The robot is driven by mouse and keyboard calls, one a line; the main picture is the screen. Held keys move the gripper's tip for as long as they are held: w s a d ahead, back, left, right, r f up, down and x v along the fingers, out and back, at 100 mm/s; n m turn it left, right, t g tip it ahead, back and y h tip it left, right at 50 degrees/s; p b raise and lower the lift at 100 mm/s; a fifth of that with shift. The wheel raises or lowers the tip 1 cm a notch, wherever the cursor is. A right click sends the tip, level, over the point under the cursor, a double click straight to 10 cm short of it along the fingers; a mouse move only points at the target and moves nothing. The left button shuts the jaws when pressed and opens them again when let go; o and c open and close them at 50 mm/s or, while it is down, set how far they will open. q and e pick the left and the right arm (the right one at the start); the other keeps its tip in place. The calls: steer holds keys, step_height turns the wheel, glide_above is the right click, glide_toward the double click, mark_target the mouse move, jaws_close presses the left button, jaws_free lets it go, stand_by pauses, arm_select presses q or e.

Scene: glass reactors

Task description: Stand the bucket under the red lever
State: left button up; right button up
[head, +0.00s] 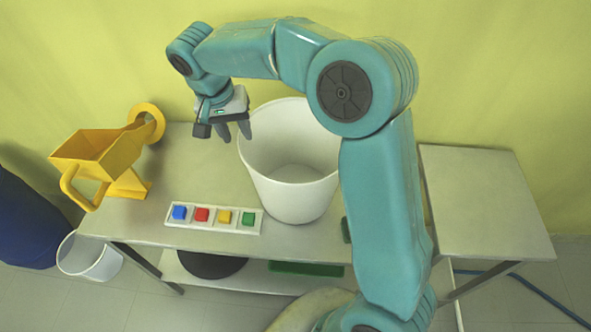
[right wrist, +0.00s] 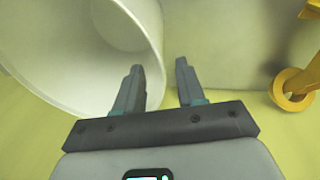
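A large white bucket (head: 290,190) stands upright and open on the grey table, and it fills the upper left of the right wrist view (right wrist: 90,50). My right gripper (head: 235,132) is at the bucket's back left rim. Its fingers (right wrist: 159,68) are apart with nothing clamped between them. In the right wrist view one finger overlaps the bucket's edge and the other is outside it; I cannot tell whether they touch it. I see no red lever. A red button (head: 202,215) sits on a white strip in front of the bucket. My left gripper is not in view.
A yellow hopper-like device (head: 105,155) stands at the table's left; its ring (right wrist: 291,90) shows in the right wrist view. Blue, yellow and green buttons share the strip. A smaller white bucket (head: 90,262) is on the floor. A side table (head: 480,200) at right is bare.

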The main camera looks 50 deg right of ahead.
mark_target(246, 149)
steer(key=shift+w+d+f, duration=0.1)
steer(key=shift+d+f, duration=0.05)
steer(key=shift+f, duration=0.4)
steer(key=shift+d+f, duration=0.15)
steer(key=shift+f, duration=0.6)
steer(key=f, duration=0.2)
steer(key=d+f+p, duration=0.1)
steer(key=f, duration=0.2)
steer(key=shift+s+a+r, duration=0.15)
steer(key=shift+s+r, duration=0.05)
steer(key=shift+s, duration=0.15)
steer(key=shift+w, duration=0.1)
jaws_close()
